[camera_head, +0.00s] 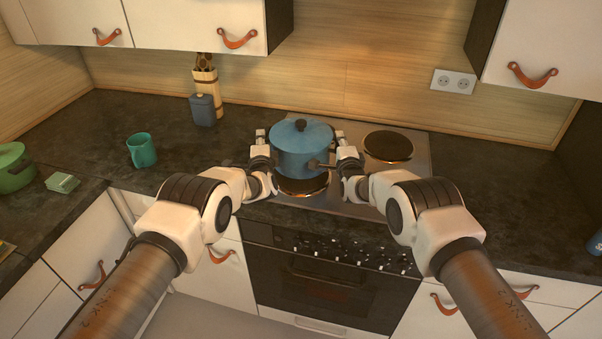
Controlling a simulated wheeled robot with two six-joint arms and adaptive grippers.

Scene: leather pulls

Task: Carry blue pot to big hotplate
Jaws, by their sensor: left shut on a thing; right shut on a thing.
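The blue pot (300,160), with its blue lid and dark knob, is upright over the left part of the hob (423,172). My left gripper (262,143) is shut on the pot's left side and my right gripper (340,145) is shut on its right side, where the handles are mostly hidden. A front left hotplate (303,188) shows just below the pot, partly covered by it. A back right hotplate (388,146) is bare. The hob behind the pot is hidden, and I cannot tell whether the pot touches the hob.
A teal mug (141,150), a grey-blue container (202,110) and a utensil holder (207,84) stand on the counter at left. A green pot (14,168) and a small green box (62,183) are at far left. The right counter (500,195) is mostly clear.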

